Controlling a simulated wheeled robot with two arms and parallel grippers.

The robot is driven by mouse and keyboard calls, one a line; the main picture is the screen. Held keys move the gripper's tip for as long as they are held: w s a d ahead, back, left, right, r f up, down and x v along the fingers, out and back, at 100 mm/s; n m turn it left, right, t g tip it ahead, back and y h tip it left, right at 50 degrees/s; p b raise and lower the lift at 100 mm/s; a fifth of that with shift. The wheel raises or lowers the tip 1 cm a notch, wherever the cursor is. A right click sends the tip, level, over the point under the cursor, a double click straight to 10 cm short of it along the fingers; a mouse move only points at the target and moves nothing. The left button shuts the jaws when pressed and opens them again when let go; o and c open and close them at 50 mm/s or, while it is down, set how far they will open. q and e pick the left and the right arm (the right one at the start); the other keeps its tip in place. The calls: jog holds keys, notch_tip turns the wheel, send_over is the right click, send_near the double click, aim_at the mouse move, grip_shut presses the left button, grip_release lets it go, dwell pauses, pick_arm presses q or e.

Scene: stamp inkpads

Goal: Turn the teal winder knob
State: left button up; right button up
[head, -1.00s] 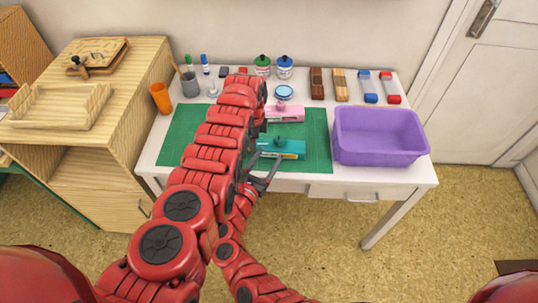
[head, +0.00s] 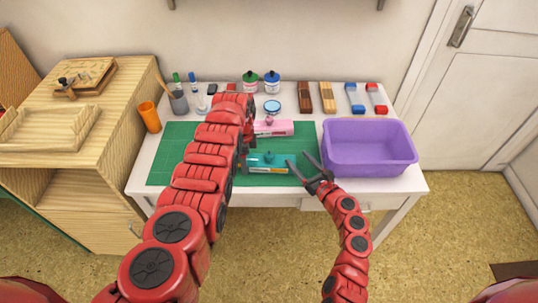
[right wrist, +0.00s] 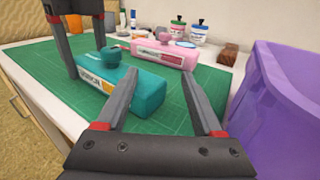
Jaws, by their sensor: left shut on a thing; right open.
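The teal inkpad unit (head: 283,169) lies on the green cutting mat (head: 170,172), its long white-labelled side toward me. Its teal winder knob (head: 268,157) stands on top; the knob also shows in the right wrist view (right wrist: 110,57). My left gripper (right wrist: 86,60) points down at the unit's left end and is shut on the teal unit; my own arm hides much of this in the head view. My right gripper (head: 299,160) is open at the unit's right end. In the right wrist view its fingers (right wrist: 162,73) spread, with nothing held between them.
A pink inkpad unit (head: 273,128) lies just behind the teal one. A purple bin (head: 368,170) stands close on the right of my right gripper. Jars (head: 272,81), brushes and blocks line the back. An orange cup (head: 149,117) stands at the left.

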aim_at(272, 158)
jog(key=s+y, duration=0.1)
jog(key=s, duration=0.1)
jog(key=s+a+n+g+y, duration=0.1)
jog(key=s+n+y, duration=0.1)
jog(key=s, duration=0.1)
jog(key=shift+s+a+r+g, duration=0.15)
jog(key=shift+s+r+g, duration=0.15)
jog(key=shift+g, duration=0.1)
jog(key=shift+s+a+n+y, duration=0.2)
jog(key=shift+s+n+y, duration=0.1)
jog(key=shift+n+y, duration=0.1)
jog(key=shift+w+a+r, duration=0.1)
jog(key=shift+w+a, duration=0.05)
jog(key=shift+a, duration=0.1)
jog(key=x, duration=1.1)
jog(key=shift+a+f, duration=0.1)
jog(key=shift+f, duration=0.15)
grip_shut()
